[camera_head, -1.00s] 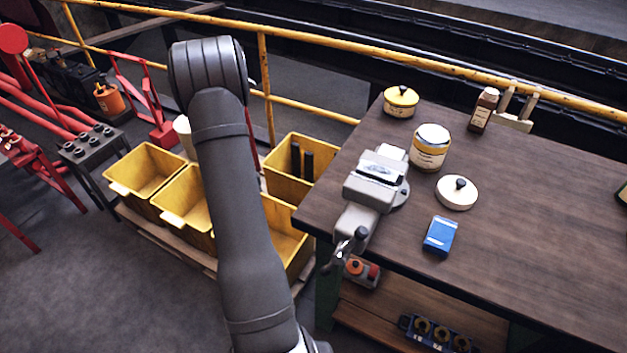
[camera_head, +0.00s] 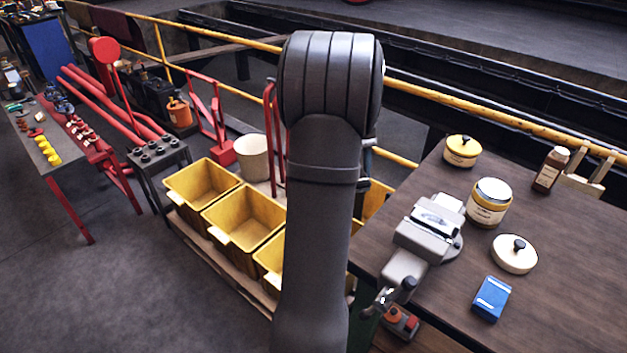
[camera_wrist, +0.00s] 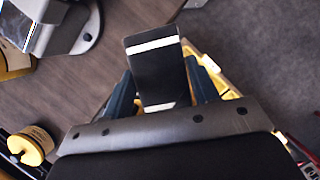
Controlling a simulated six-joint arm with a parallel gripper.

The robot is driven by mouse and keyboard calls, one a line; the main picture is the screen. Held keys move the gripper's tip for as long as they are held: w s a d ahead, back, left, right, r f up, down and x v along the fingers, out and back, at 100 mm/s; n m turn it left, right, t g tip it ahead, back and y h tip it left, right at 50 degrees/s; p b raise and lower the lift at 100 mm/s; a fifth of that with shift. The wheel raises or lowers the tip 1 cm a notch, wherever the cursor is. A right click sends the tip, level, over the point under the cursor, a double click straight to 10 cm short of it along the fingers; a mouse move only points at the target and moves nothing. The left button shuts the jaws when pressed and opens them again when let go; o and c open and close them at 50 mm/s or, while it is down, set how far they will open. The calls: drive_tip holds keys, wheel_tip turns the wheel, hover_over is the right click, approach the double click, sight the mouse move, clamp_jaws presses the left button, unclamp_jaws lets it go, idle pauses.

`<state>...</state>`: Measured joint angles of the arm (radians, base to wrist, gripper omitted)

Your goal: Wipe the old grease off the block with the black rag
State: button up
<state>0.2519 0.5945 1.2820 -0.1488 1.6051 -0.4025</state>
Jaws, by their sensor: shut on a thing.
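My gripper (camera_wrist: 163,85) is shut on the black rag (camera_wrist: 160,75), a folded dark piece with white stripes, in the wrist view. In the head view my arm hides the gripper and the rag. A metal block (camera_head: 436,217) with a dark smear on its top sits in the jaws of the grey vise (camera_head: 420,240) on the bench. The vise shows in part at the top left of the wrist view (camera_wrist: 70,30), apart from the rag.
Yellow bins (camera_head: 240,222) stand left of the bench. A yellow railing (camera_head: 480,108) runs behind.

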drive_tip(key=s+d+r+n+h, duration=0.1)
drive_tip(key=s+d+r+n, duration=0.3)
drive_tip(key=s+d, duration=0.45)
wheel_tip(320, 180, up, 4)
drive_tip(key=n+t+h, duration=0.1)
drive_tip(key=n, duration=0.2)
hover_over(436, 221)
drive_tip(key=shift+w+a, duration=0.35)
drive_tip(key=shift+w, duration=0.05)
drive_tip(key=shift+f, duration=2.7)
drive_tip(key=shift+f, duration=0.6)
drive_tip(key=shift+w+a, duration=0.1)
drive_tip(key=shift+w, duration=0.05)
